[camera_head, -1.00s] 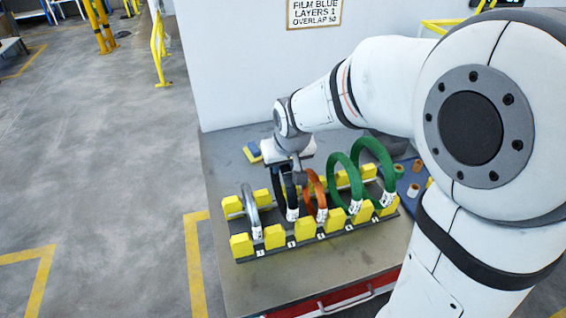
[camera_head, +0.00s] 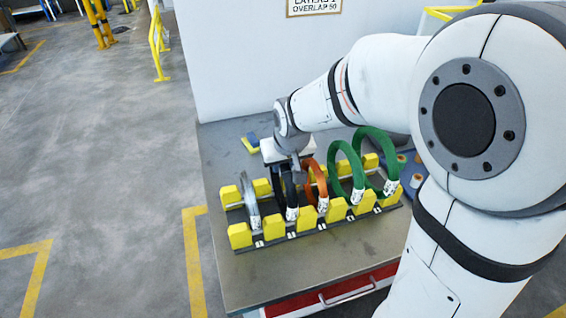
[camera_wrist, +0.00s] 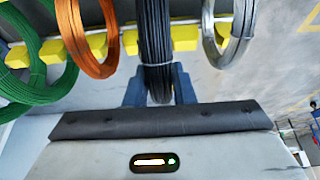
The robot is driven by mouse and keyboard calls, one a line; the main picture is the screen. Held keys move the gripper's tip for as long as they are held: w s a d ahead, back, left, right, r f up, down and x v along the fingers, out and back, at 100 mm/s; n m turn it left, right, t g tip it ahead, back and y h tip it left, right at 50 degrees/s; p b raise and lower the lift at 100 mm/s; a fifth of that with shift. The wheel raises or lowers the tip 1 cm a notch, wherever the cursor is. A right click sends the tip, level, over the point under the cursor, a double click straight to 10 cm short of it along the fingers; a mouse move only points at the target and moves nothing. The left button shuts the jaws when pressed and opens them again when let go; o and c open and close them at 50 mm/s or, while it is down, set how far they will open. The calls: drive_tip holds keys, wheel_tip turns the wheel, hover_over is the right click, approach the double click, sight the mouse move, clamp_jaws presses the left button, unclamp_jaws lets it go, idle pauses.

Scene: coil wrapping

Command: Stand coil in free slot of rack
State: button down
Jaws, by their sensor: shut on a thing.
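The black coil (camera_head: 290,196) is upright in the rack's row, between the grey coil (camera_head: 251,206) and the orange coil (camera_head: 320,187). My gripper (camera_wrist: 159,88) is shut on the black coil, with one finger on each side of it in the wrist view (camera_wrist: 157,35). The rack (camera_head: 240,235) has yellow blocks along a dark base on the table. The black coil's white tag hangs low between the front blocks. My gripper hides part of its upper rim, and I cannot tell whether its bottom touches the base.
Two green coils (camera_head: 342,172) stand in the rack to the right. The orange (camera_wrist: 84,45) and grey (camera_wrist: 230,42) coils stand close on either side in the wrist view. A blue and yellow block (camera_head: 250,144) lies behind. The table's front (camera_head: 235,285) is clear.

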drive_tip(key=shift+f+b, duration=0.45)
drive_tip(key=shift+f, duration=0.05)
idle(0.3)
drive_tip(key=c, duration=1.1)
unclamp_jaws()
drive_tip(key=shift+c, duration=0.2)
drive_tip(key=shift+f, duration=0.1)
drive_tip(key=v, duration=0.8)
drive_tip(key=s+d+f+m+g+h, duration=0.1)
drive_tip(key=s+d+f+m, duration=0.1)
drive_tip(key=s+d, duration=1.1)
drive_tip(key=shift+s+f+m+g, duration=0.3)
drive_tip(key=shift+s+m, duration=0.4)
drive_tip(key=shift+s, duration=0.5)
